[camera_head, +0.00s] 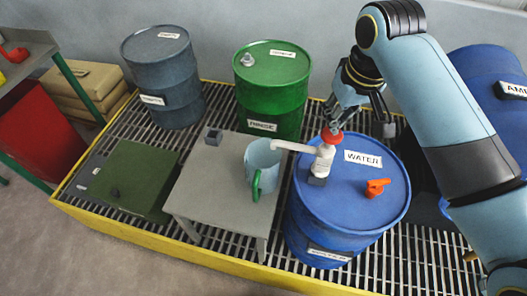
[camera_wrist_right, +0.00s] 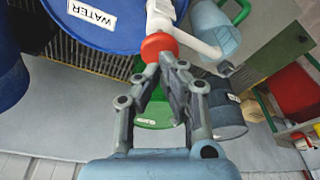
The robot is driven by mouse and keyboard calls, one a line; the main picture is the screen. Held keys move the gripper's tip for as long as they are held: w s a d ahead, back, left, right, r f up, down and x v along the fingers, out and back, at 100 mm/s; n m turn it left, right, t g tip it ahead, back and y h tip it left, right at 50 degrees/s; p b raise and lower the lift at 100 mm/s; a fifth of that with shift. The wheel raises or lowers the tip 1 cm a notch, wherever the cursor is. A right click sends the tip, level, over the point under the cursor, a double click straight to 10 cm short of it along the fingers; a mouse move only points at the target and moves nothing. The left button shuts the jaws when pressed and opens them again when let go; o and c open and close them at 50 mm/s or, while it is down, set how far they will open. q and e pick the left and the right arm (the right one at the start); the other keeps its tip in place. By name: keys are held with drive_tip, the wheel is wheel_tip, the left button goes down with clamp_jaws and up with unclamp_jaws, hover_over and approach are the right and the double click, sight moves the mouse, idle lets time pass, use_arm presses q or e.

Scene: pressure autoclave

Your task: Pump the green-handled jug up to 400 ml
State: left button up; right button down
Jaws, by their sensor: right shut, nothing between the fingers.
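The green-handled jug (camera_head: 262,163) is light blue and stands on the grey table, its green handle facing the front. The white spout of the pump (camera_head: 322,160) reaches left over the jug's mouth. The pump, with a red knob (camera_head: 332,136) on top, sits on the blue WATER drum (camera_head: 345,195). My right gripper (camera_head: 338,118) is shut and empty, with its fingertips right above or touching the red knob. In the wrist view the fingertips (camera_wrist_right: 160,66) meet at the knob (camera_wrist_right: 158,46). The liquid level in the jug cannot be read. My left gripper is not in view.
A green drum (camera_head: 272,85) and a grey-blue drum (camera_head: 163,80) stand behind. An orange tap-like piece (camera_head: 376,187) lies on the WATER drum. Another blue drum (camera_head: 490,75) stands behind my right arm.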

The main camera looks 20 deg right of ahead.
sight(333, 136)
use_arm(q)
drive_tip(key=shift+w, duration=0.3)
use_arm(e)
drive_tip(key=shift+f+b, duration=0.65)
drive_tip(key=shift+f, duration=1.8)
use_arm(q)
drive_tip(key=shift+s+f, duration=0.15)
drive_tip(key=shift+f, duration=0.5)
use_arm(e)
drive_tip(key=shift+r+p, duration=1.2)
drive_tip(key=shift+r, duration=1.3)
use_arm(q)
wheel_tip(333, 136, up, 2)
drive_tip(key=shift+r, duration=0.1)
